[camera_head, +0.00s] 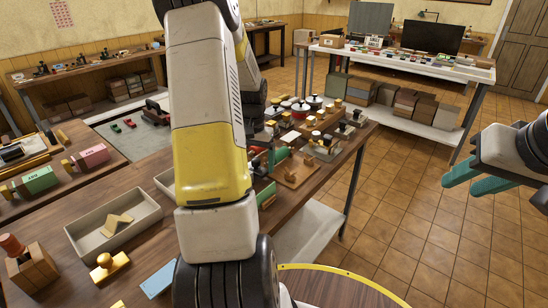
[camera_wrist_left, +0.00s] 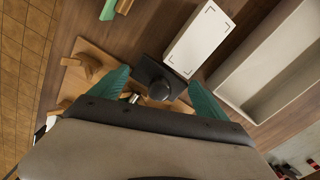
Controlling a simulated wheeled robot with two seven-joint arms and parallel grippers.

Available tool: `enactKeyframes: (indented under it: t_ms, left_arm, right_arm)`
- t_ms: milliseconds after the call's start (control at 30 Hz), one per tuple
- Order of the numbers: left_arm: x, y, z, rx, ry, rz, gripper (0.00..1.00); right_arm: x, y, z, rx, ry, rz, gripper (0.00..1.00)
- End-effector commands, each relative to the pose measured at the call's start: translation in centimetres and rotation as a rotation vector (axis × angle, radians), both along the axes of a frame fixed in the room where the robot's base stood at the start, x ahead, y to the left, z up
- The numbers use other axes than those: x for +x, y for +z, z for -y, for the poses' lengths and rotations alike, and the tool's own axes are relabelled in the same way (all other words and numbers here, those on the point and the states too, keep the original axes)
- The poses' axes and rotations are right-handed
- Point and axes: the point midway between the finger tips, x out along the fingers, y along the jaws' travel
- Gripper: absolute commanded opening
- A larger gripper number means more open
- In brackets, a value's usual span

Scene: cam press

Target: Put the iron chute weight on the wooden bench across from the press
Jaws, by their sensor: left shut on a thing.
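In the left wrist view, a dark iron weight (camera_wrist_left: 158,86) with a round knob lies between the teal fingers of my left gripper (camera_wrist_left: 157,98). The gripper is shut on it. A light wooden piece (camera_wrist_left: 82,70) with raised parts is behind and to the left of the weight; I cannot tell whether they touch. In the head view my own left arm hides most of this area. My right gripper (camera_head: 477,180) is open and empty, above the tiled floor at the right. I cannot tell which table is the bench across from the press.
A white card with corner marks (camera_wrist_left: 200,37) lies beside the weight, and a pale tray (camera_wrist_left: 240,92) is to its right. In the head view, a tray with wooden pieces (camera_head: 75,228) and a stamp (camera_head: 108,264) are on the near table. Small items crowd the table behind my arm.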

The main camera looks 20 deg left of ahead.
Motion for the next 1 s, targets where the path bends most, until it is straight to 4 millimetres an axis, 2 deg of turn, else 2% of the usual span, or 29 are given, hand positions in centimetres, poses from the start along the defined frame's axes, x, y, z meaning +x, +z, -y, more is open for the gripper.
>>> enactKeyframes:
  t_ms: [133, 467, 500, 567, 833, 1000]
  left_arm:
    - [0.0, -1.9, 0.0, -0.001, 0.0, -0.002, 0.23]
    - [0.0, -2.1, 0.0, 0.0, 0.0, 0.0, 0.23]
    - [0.0, -2.3, 0.0, 0.0, 0.0, -0.001, 0.88]
    - [0.0, -2.2, 0.0, 0.0, 0.0, -0.001, 1.0]
    - [0.0, -2.1, 0.0, 0.0, 0.0, 0.0, 1.0]
    - [0.1, -0.2, 0.0, 0.001, 0.001, 0.003, 1.0]
  right_arm:
    - [0.0, 0.0, 0.0, 0.0, 0.0, 0.0, 0.36]
    - [0.0, 0.0, 0.0, 0.0, 0.0, 0.0, 0.36]
    - [0.0, 0.0, 0.0, 0.0, 0.0, 0.0, 0.36]
    - [0.0, 0.0, 0.0, 0.0, 0.0, 0.0, 0.36]
    - [0.0, 0.0, 0.0, 0.0, 0.0, 0.0, 0.36]
    - [0.0, 0.0, 0.0, 0.0, 0.0, 0.0, 0.36]
